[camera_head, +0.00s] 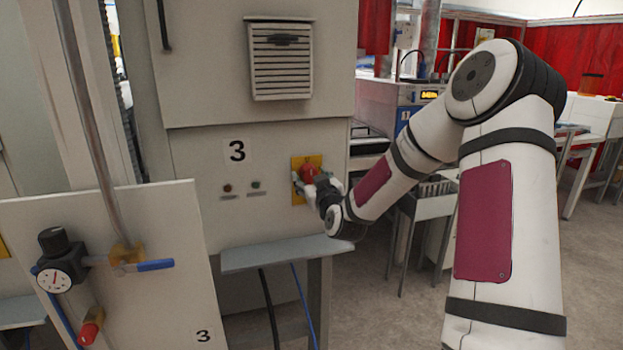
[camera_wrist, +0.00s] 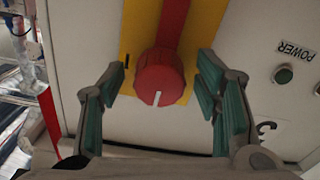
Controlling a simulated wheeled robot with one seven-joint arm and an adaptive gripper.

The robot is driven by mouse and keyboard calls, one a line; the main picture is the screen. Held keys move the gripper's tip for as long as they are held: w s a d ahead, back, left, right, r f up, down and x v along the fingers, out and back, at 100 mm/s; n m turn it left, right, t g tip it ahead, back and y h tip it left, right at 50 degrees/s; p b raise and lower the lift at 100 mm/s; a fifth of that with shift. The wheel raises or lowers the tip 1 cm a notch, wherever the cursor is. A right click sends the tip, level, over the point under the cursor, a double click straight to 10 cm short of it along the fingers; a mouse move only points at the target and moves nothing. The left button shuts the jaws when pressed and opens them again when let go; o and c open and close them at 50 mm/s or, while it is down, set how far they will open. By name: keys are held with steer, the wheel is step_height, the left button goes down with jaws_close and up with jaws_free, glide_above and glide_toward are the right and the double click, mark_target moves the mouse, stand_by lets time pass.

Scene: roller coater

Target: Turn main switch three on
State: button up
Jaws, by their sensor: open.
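Main switch three is a red rotary knob (camera_head: 309,172) on a yellow plate (camera_head: 299,193), on the cabinet front right of the "3" label (camera_head: 237,151). In the wrist view the red knob (camera_wrist: 159,78) has a white mark on its face, pointing toward the bottom of the picture. My gripper (camera_wrist: 155,100) is open, with one green-padded finger on each side of the knob. Gaps show between the fingers and the knob. In the head view my gripper (camera_head: 318,185) is at the switch and partly covers the plate.
Two small indicators or buttons, red (camera_head: 227,188) and green (camera_head: 255,184), sit left of the switch. A grey shelf (camera_head: 275,254) juts out below it. A panel with a pressure gauge (camera_head: 54,280) and blue-handled valve (camera_head: 154,265) stands at front left.

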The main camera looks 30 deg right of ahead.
steer(key=shift+c, duration=0.4)
steer(key=c, duration=1.1)
steer(key=shift+o, duration=0.2)
steer(key=shift+m, duration=0.3)
steer(key=m+p, duration=0.2)
steer(key=m, duration=0.2)
steer(key=m+p, duration=0.2)
steer(key=m, duration=0.3)
steer(key=m+p, duration=0.3)
steer(key=m, duration=0.1)
steer(key=shift+a+r, duration=0.2)
steer(key=shift+r, duration=0.05)
steer(key=shift+m+p, duration=0.95)
steer(key=shift+m, duration=1.25)
